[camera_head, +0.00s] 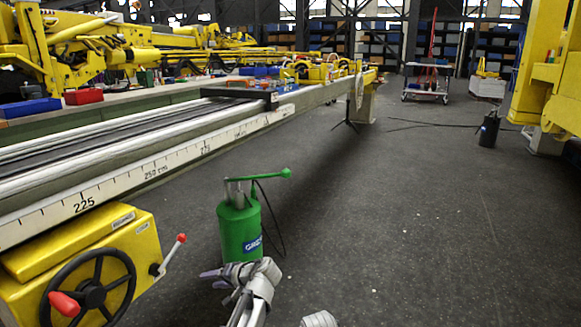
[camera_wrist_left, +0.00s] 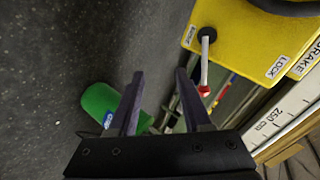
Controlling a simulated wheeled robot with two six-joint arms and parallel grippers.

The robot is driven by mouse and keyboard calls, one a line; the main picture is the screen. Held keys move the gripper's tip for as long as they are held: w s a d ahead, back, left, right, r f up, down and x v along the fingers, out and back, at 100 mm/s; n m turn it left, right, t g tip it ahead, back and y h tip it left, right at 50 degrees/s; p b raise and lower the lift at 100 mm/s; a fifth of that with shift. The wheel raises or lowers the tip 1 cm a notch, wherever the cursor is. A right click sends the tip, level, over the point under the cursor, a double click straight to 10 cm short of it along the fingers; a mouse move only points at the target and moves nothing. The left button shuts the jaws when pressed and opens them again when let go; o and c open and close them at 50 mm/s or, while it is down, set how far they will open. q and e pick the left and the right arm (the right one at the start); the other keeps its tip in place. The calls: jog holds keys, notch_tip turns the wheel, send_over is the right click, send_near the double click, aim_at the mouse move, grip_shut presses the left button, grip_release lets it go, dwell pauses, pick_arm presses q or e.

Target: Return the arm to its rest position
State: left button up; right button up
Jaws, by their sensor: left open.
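My left gripper (camera_head: 212,279) is low in the head view, in front of the green canister (camera_head: 238,228). In the left wrist view its two dark fingers (camera_wrist_left: 159,76) stand apart with nothing held between them. The green canister (camera_wrist_left: 100,101) shows there beside and partly behind one finger. In the head view the gripper covers part of the canister's lower end. My right gripper does not show in either view.
A yellow box with a black handwheel (camera_head: 92,291) and a red-tipped lever (camera_head: 172,253) stands left of the gripper. The lever (camera_wrist_left: 205,68) also shows in the wrist view. A long rail with a scale (camera_head: 150,170) runs above. Open dark floor (camera_head: 430,230) lies right.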

pick_arm(q)
jog(key=s+d+f+m+g+h+p, duration=0.1)
jog(key=s+d+m+g+h+p, duration=0.25)
jog(key=s+d, duration=0.75)
jog(key=s+d+f+g+h+p, duration=0.15)
jog(key=s+d+h+p, duration=0.4)
jog(key=s, duration=0.85)
notch_tip(320, 180, up, 36)
jog(key=d+p, duration=0.2)
jog(key=p, duration=3.2)
jog(key=shift+w+d+r, duration=0.2)
jog(key=shift+w+d, duration=0.05)
jog(key=shift+d, duration=0.15)
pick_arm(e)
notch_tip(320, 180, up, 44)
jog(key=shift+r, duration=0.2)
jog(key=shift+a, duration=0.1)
